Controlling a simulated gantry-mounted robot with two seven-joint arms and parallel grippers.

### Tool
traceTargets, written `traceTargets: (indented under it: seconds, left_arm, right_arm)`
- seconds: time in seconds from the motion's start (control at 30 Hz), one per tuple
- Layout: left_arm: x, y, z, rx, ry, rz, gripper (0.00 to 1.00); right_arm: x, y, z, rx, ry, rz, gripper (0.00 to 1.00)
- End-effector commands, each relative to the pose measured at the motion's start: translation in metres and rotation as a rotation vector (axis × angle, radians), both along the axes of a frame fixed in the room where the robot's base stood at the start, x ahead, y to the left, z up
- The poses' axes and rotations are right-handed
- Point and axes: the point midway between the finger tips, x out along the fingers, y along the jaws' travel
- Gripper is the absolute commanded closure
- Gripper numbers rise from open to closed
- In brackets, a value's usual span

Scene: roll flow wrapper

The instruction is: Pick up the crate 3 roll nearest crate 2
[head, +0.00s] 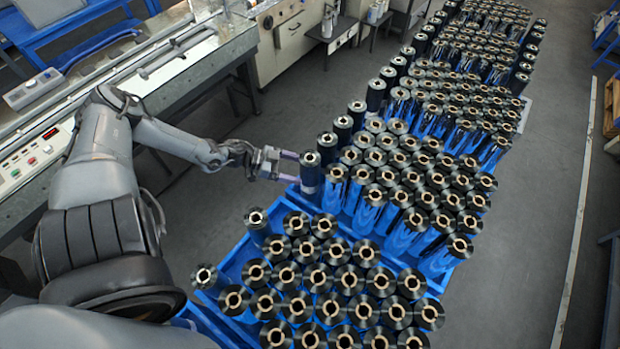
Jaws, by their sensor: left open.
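Dark film rolls with brown cores stand upright in a line of blue crates running from the bottom to the top right. No crate numbers are readable, so I cannot tell which is crate 3 or crate 2. My left gripper (297,167) is open, its two fingers pointing right. Its fingertips are at a dark bluish roll (311,181) at the left corner of the second crate from the bottom. I cannot tell whether they touch it. My right gripper is not in view.
A machine bench with a control panel (38,148) stands along the left, beside my left arm. Grey cabinets (290,35) stand at the top. Neighbouring rolls (343,130) stand close to the gripper. Open grey floor (545,230) lies to the right of the crates.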

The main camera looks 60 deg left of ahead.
Motion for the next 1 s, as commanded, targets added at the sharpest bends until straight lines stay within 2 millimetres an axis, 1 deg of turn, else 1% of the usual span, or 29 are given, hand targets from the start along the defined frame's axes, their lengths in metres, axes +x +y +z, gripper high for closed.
traceTargets:
  seconds: [0.23, 0.5, 0.67, 0.8, 1.0]
  left_arm:
    - [0.009, -0.005, -0.004, -0.001, -0.001, 0.000, 0.19]
    - [0.031, -0.017, -0.016, -0.002, -0.003, 0.000, 0.19]
    - [0.042, -0.023, -0.022, -0.001, -0.002, 0.001, 0.19]
    - [0.045, -0.026, -0.024, 0.000, 0.000, 0.000, 0.19]
    - [0.045, -0.026, -0.024, 0.001, 0.001, 0.000, 0.19]
  right_arm:
    - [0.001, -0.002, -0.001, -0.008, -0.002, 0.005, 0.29]
    - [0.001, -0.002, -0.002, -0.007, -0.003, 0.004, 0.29]
    - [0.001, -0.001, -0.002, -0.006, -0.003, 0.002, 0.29]
    - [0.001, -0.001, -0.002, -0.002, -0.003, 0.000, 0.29]
    - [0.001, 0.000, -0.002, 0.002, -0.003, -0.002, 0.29]
